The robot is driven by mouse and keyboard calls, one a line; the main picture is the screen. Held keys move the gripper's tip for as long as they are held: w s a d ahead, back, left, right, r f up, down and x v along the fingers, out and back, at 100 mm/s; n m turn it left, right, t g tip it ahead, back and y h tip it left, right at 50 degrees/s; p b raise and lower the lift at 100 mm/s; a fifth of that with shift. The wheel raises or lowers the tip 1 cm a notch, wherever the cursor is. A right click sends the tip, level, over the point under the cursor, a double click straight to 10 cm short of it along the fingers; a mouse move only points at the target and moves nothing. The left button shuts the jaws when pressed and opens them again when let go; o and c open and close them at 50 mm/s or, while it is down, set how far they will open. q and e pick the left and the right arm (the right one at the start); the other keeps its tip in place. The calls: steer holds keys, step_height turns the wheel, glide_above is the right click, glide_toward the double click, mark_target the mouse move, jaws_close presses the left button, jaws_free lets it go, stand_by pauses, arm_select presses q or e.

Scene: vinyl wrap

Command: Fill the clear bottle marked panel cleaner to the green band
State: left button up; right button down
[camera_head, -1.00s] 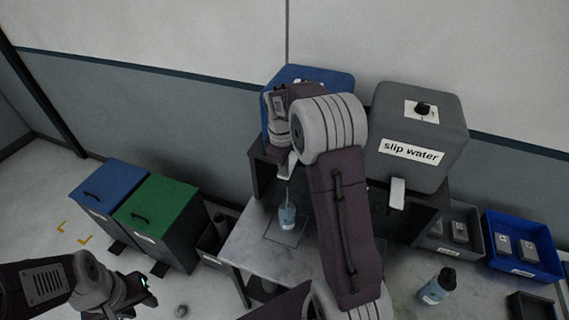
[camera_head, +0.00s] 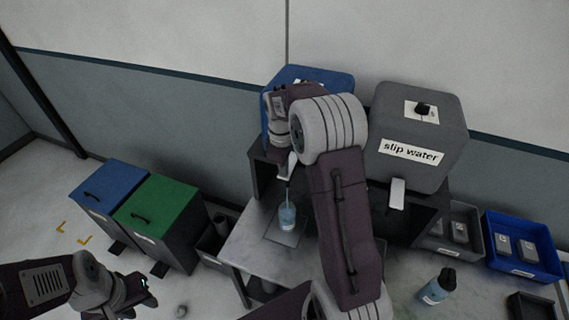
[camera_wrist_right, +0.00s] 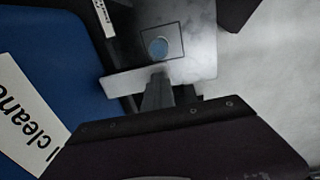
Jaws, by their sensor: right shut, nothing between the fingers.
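The clear bottle (camera_head: 287,217) stands upright on a square mark on the grey stand, under the spout of the blue tank (camera_head: 339,82). A thin pale stream runs down into it, and blue liquid shows inside. The green band cannot be made out. The wrist view shows the bottle from above (camera_wrist_right: 158,47) and part of the blue tank's label (camera_wrist_right: 25,115), reading "l cleane". My right gripper (camera_wrist_right: 168,88) is shut and empty at the white tap lever (camera_head: 292,164); its fingertips are mostly hidden in the head view. My left gripper (camera_head: 143,290) hangs low at the left, away from the stand.
A grey "slip water" tank (camera_head: 418,135) with its own white lever (camera_head: 397,194) stands to the right. Another bottle with a dark cap (camera_head: 437,287) is at lower right, near a blue tray (camera_head: 522,247). Blue and green bins (camera_head: 158,207) stand at left.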

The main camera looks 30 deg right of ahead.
steer(key=shift+r, duration=0.1)
stand_by(0.6)
steer(key=shift+r+p, duration=0.65)
steer(key=shift+p, duration=0.2)
steer(key=shift+r, duration=0.2)
step_height(320, 180, up, 14)
steer(key=p, duration=0.2)
steer(key=shift+d+f, duration=0.15)
